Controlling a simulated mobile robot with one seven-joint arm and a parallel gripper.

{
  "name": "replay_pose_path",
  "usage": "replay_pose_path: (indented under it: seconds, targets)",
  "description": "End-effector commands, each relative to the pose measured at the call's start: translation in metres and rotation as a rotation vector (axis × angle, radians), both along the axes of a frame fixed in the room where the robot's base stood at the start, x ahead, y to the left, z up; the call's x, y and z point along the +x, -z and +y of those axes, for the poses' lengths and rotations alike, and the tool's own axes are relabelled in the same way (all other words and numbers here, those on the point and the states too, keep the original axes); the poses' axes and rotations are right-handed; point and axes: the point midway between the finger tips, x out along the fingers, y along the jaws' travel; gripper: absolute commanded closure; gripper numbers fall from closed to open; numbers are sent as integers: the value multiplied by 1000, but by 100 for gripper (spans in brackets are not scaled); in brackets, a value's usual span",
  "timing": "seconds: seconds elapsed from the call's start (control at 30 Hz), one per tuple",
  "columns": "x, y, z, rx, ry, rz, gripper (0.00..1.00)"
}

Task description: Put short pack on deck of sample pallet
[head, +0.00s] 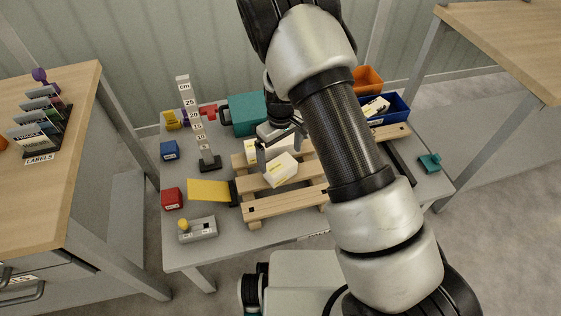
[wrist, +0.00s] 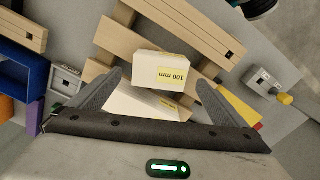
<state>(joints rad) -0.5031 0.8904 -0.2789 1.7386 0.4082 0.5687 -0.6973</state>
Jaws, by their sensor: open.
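The sample pallet, a wooden slatted pallet (head: 290,206), stands on the grey table. A white pack (head: 283,168) with a yellow label sits on its slats, slightly askew. In the wrist view this pack (wrist: 160,66) reads "100 mm". A second white pack (head: 250,152) with a yellow label lies behind it; in the wrist view this pack (wrist: 140,106) is between the fingers, partly hidden by my gripper's body. I cannot tell which pack is the short one. My gripper (head: 281,143) is open above the pallet, its fingers either side of the second pack; contact is not clear.
A yellow ramp (head: 208,190) adjoins the pallet's left side. A height gauge (head: 197,125) stands behind it. A red block (head: 172,199), a blue block (head: 169,150) and a grey block with a yellow knob (head: 198,230) lie left. A blue bin (head: 397,106) and a teal case (head: 246,115) are behind.

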Motion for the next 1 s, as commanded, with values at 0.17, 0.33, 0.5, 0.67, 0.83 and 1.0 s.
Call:
replay_pose_path:
  seconds: [0.17, 0.33, 0.5, 0.67, 0.83, 1.0]
  targets:
    - [0, -34, 0, 1, 1, 0, 3]
    - [0, -47, 0, -1, 1, 1, 3]
    - [0, -53, -1, 3, 6, -3, 3]
    - [-2, -100, -8, 43, 66, -31, 3]
    - [-20, -189, -31, 112, 187, -92, 3]
    - [-58, -266, -59, 163, 299, -159, 3]
